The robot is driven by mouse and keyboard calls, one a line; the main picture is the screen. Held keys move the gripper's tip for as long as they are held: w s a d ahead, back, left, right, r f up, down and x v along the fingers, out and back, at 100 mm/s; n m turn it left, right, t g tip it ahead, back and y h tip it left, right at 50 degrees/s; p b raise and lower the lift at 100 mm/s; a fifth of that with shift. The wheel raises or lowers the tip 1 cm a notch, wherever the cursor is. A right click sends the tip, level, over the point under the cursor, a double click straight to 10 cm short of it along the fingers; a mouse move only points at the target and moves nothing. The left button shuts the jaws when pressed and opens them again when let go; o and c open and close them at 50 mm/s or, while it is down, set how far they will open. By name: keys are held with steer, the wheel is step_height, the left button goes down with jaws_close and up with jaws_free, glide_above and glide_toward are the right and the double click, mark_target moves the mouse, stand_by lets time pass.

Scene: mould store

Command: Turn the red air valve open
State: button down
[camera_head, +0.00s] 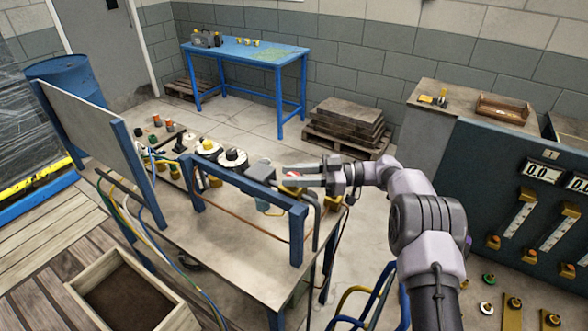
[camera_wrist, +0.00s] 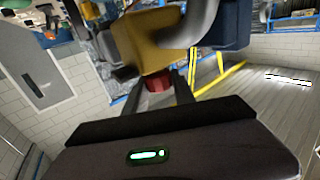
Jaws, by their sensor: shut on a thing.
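The red air valve handle (camera_wrist: 158,84) shows in the wrist view between the two dark fingers of my gripper (camera_wrist: 160,90). The fingers are shut on it. It sits against a yellow-brass body (camera_wrist: 148,40) with a thick grey pipe (camera_wrist: 197,22) curving beside it. In the head view my gripper (camera_head: 288,176) reaches leftward to the right end of the bench's blue frame. Only a sliver of red shows between the fingers there, so the handle's angle cannot be told. The brass body (camera_head: 294,190) is partly hidden under the fingers.
The bench (camera_head: 215,230) carries a blue frame (camera_head: 240,187), knobs and hoses. A dark control panel (camera_head: 510,190) with displays stands at right. A blue table (camera_head: 245,50) and stacked slabs (camera_head: 347,122) are behind. An open wooden box (camera_head: 90,283) is at lower left.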

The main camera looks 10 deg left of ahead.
mark_target(293, 175)
steer(key=shift+a+n+g, duration=0.1)
steer(key=shift+n+g, duration=0.4)
steer(key=shift+g, duration=0.2)
steer(key=c, duration=1)
jaws_free()
steer(key=shift+a, duration=0.1)
steer(key=shift+c, duration=0.2)
steer(key=shift+r, duration=0.1)
step_height(293, 175, up, 4)
steer(key=shift+s+p, duration=0.1)
steer(key=shift+p, duration=0.95)
steer(key=s+d+p, duration=0.1)
steer(key=s+d, duration=0.2)
steer(key=s, duration=0.4)
steer(key=s+d+p, duration=0.1)
steer(key=s+d, duration=0.3)
steer(key=s, duration=0.3)
steer(key=shift+s+r+p, duration=0.15)
steer(key=shift+r+p, duration=0.25)
steer(key=shift+r, duration=0.05)
